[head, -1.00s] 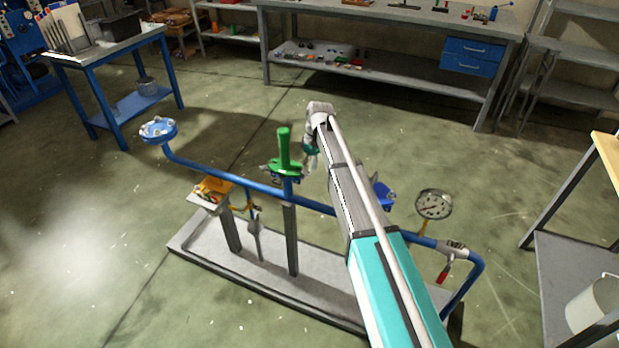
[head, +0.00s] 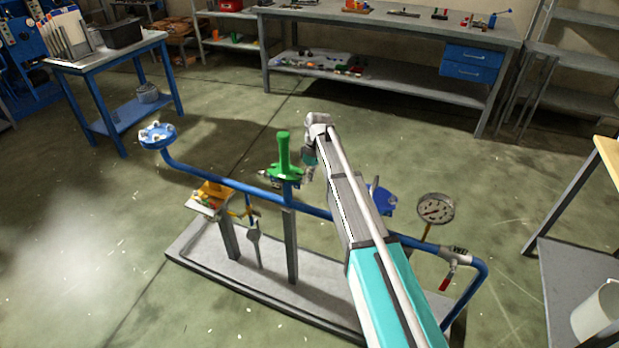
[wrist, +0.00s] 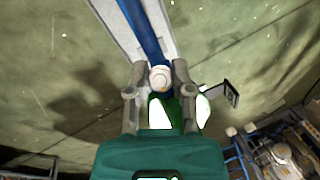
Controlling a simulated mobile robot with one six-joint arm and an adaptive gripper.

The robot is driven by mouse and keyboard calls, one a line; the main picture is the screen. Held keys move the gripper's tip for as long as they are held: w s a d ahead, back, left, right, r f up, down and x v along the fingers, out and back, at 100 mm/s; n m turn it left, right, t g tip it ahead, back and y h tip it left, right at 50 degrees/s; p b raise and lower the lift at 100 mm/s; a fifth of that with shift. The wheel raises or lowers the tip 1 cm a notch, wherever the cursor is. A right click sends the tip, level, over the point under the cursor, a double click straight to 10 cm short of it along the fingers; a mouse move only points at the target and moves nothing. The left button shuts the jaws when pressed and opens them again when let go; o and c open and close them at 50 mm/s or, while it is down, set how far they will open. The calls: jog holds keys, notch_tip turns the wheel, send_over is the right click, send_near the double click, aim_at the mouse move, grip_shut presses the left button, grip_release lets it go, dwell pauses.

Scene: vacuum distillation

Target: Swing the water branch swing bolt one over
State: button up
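A blue pipe (head: 240,184) runs across a low stand. Its left end carries a blue flange (head: 157,135) with several pale bolts or nuts around the rim. I cannot tell which fitting is the water branch, or pick out swing bolt one. A green valve (head: 285,165) stands on the middle of the pipe. My gripper (head: 309,160) is just right of it, small and partly hidden by my arm. In the wrist view my gripper (wrist: 160,82) has its fingers apart. A pale round cap (wrist: 160,77) shows between them, with green parts below; contact is unclear.
A pressure gauge (head: 436,208) and a red-handled valve (head: 447,278) are on the pipe's right part. A blue fitting (head: 382,201) is partly behind my arm. An orange part (head: 213,192) is left of the green valve. Open floor surrounds the stand; a workbench (head: 400,30) stands behind.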

grip_shut()
jog(key=shift+a+r+g+h, duration=0.25)
jog(key=shift+a+g+h, duration=0.05)
jog(key=shift+h, duration=0.3)
jog(key=o, duration=0.6)
grip_release()
